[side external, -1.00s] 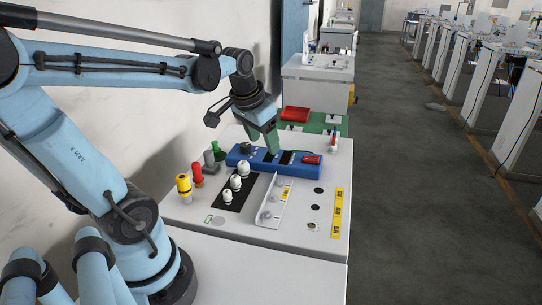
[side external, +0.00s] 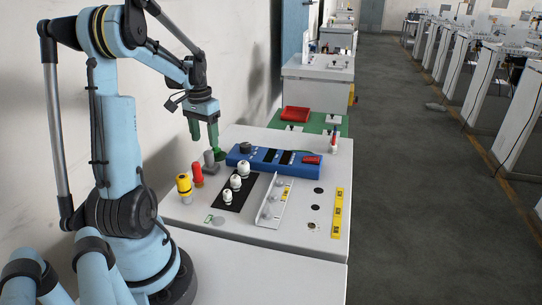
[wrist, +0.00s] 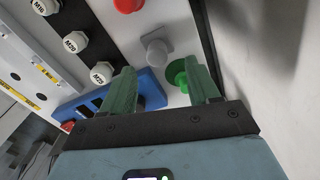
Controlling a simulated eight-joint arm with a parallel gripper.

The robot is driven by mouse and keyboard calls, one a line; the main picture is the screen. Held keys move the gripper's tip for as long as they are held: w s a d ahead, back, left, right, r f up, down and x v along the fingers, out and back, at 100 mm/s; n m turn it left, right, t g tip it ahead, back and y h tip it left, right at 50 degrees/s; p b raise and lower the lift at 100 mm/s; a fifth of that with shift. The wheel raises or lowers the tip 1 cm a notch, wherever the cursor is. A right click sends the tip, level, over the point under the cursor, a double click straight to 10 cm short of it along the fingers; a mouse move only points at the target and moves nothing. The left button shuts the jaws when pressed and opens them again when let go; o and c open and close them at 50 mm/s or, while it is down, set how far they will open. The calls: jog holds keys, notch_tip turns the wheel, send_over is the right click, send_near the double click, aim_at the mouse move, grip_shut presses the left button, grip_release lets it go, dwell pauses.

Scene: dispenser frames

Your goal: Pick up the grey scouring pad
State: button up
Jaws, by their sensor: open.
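I cannot make out a clear scouring pad. A small grey piece (side external: 209,161) stands in the row of coloured pieces at the left edge of the white panel; the wrist view shows it as a grey knob on a squarish base (wrist: 157,49). My gripper (side external: 205,134) is open and empty, its green fingers pointing down above the grey piece and the green piece behind it. In the wrist view the grey piece lies beyond and between the fingertips (wrist: 160,68), apart from them. The green knob (wrist: 177,74) sits close to the right finger, partly covered.
A red piece (side external: 197,174) and a yellow-and-black piece (side external: 184,189) stand nearer in the same row. A blue unit (side external: 262,163) lies right of the gripper. White knobs (side external: 236,182) stand on a black plate. The wall is close on the left.

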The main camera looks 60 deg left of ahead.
aim_at(209, 151)
jog(key=shift+w+d+f, duration=0.1)
jog(key=shift+w+f, duration=0.05)
jog(key=shift+f, duration=1.75)
jog(key=shift+w+f, duration=0.1)
jog(key=shift+f, duration=1.8)
grip_shut()
jog(key=shift+r, duration=0.15)
jog(key=shift+r, duration=0.5)
notch_tip(209, 151, up, 2)
jog(key=shift+r, duration=0.25)
jog(key=w+d+r, duration=0.4)
jog(key=d+r, duration=0.3)
jog(key=d, duration=0.3)
jog(key=shift+w+d, duration=0.35)
jog(key=shift+w, duration=0.05)
jog(key=shift+r, duration=0.1)
